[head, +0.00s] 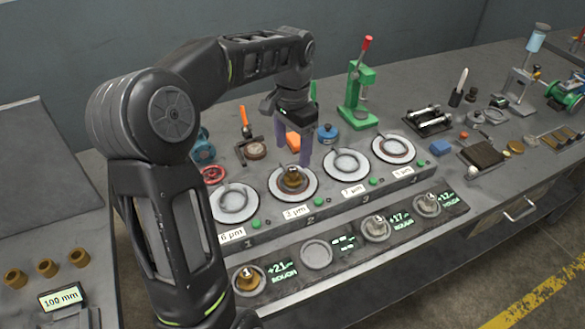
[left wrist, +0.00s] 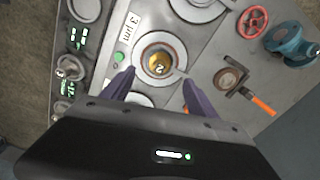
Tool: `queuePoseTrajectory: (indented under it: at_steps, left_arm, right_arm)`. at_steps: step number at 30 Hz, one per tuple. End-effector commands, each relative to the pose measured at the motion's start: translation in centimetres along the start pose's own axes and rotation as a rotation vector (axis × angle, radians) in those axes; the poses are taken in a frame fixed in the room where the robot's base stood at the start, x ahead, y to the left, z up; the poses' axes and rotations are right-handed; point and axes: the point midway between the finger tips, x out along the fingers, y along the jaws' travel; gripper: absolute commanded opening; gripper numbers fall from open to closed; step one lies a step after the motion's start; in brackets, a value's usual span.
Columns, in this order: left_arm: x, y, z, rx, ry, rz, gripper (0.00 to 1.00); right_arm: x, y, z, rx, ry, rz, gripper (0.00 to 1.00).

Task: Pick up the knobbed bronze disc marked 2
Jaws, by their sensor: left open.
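The knobbed bronze disc marked 2 (head: 292,179) sits on the second round plate (head: 311,189) of the rear row, beside a 3 µm label. In the left wrist view the disc (left wrist: 159,64) shows its number 2 on top. My left gripper (head: 294,157) is open, above and just behind the disc in the head view. In the left wrist view its purple fingers (left wrist: 158,82) stand apart on either side below the disc, with nothing between them. My right gripper is not in view.
Discs marked 1 (head: 247,277), 3 (head: 377,226) and 4 (head: 428,202) sit in the front row; one front seat (head: 316,254) is empty. Behind the plates stand a green press (head: 358,100), a red handwheel (head: 212,174) and an orange-handled tool (head: 246,125).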

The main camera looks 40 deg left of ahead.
Motion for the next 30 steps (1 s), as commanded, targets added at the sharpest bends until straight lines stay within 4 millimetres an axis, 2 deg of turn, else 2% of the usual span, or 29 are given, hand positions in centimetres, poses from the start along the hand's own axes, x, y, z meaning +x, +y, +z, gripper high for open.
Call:
queuePoseTrajectory:
  at_steps: [6,14,24,30]
  left_arm:
    - [0.3,0.0,0.0,0.000,-0.001,0.001,0.68]
    - [2.6,0.0,0.0,0.001,-0.001,0.001,0.68]
    - [2.9,0.0,0.0,0.000,-0.001,0.001,0.68]
    - [5.2,0.1,-0.1,0.001,-0.004,0.003,0.68]
  right_arm:
    - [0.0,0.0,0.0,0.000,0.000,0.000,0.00]
    - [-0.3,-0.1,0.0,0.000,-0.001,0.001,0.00]
    - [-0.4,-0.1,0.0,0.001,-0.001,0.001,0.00]
    - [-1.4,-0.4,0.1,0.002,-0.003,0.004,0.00]
